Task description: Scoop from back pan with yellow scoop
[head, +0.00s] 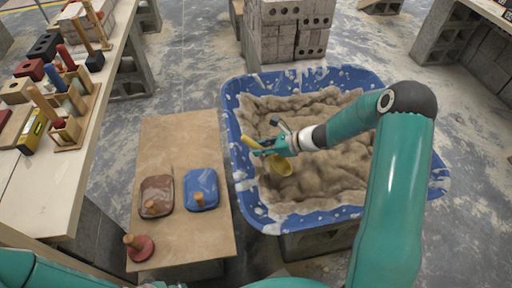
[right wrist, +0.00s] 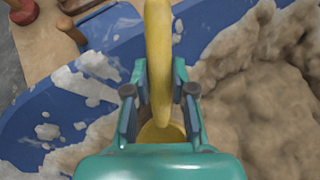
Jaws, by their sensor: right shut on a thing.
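My right gripper (head: 274,149) is shut on a yellow scoop, gripping its handle (head: 250,142). The scoop's bowl (head: 283,167) hangs below the fingers, over the left part of the mortar. In the right wrist view the yellow handle (right wrist: 158,50) stands between the fingers, and part of the bowl shows behind the gripper. I cannot tell whether the bowl touches the mortar. A large blue tub (head: 240,184) holds lumpy grey-brown mortar (head: 315,181). My left gripper is out of view; only part of its arm shows at the lower left.
A low wooden board (head: 187,140) left of the tub bears a brown pad (head: 157,190), a blue pad (head: 203,181) and a red disc (head: 141,252), with wooden knobs. A bench (head: 35,190) with racked tools stands at the left. Grey blocks (head: 275,45) stand behind the tub.

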